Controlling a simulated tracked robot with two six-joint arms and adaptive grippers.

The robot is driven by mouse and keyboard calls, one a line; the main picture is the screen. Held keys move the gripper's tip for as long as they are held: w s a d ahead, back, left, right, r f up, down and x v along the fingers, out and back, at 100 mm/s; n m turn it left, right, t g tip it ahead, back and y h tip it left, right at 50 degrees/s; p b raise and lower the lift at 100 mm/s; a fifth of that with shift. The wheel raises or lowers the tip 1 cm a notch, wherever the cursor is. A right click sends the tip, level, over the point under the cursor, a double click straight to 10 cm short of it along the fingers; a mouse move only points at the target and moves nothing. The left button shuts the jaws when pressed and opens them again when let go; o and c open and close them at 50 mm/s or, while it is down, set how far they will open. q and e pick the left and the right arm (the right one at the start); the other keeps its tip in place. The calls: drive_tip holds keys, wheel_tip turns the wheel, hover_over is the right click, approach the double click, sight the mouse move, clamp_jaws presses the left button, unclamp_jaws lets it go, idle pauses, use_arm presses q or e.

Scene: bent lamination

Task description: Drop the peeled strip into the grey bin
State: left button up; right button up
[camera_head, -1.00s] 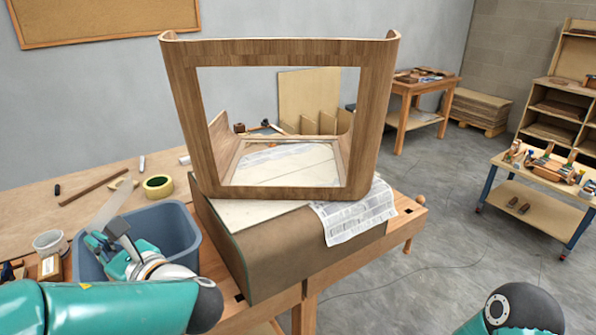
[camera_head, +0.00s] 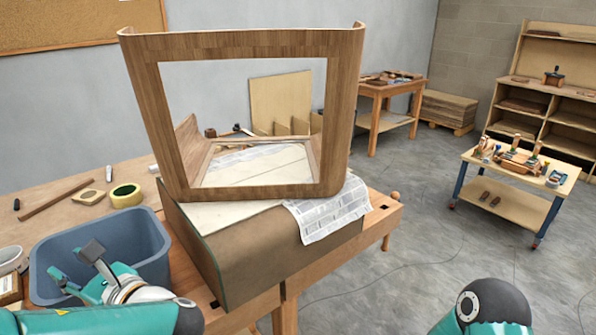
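The grey bin (camera_head: 118,230) stands on the bench at the lower left, its near side partly covered by my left arm. My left gripper (camera_head: 76,266) is over the bin opening with its two fingers spread apart and nothing visible between them. The peeled strip does not show now; the bin floor is largely hidden behind the gripper and arm, so I cannot tell whether it lies there. My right gripper is out of view; only a rounded part of my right arm shows at the bottom right.
A bent wooden frame (camera_head: 240,48) stands on a brown curved form (camera_head: 265,262) right of the bin, with newspaper (camera_head: 330,210) beneath. A yellow tape roll (camera_head: 126,195) and a dark wooden stick (camera_head: 55,198) lie behind the bin. A white cup (camera_head: 10,260) is at the left edge.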

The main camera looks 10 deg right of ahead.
use_arm(q)
drive_tip(key=v, duration=1.2)
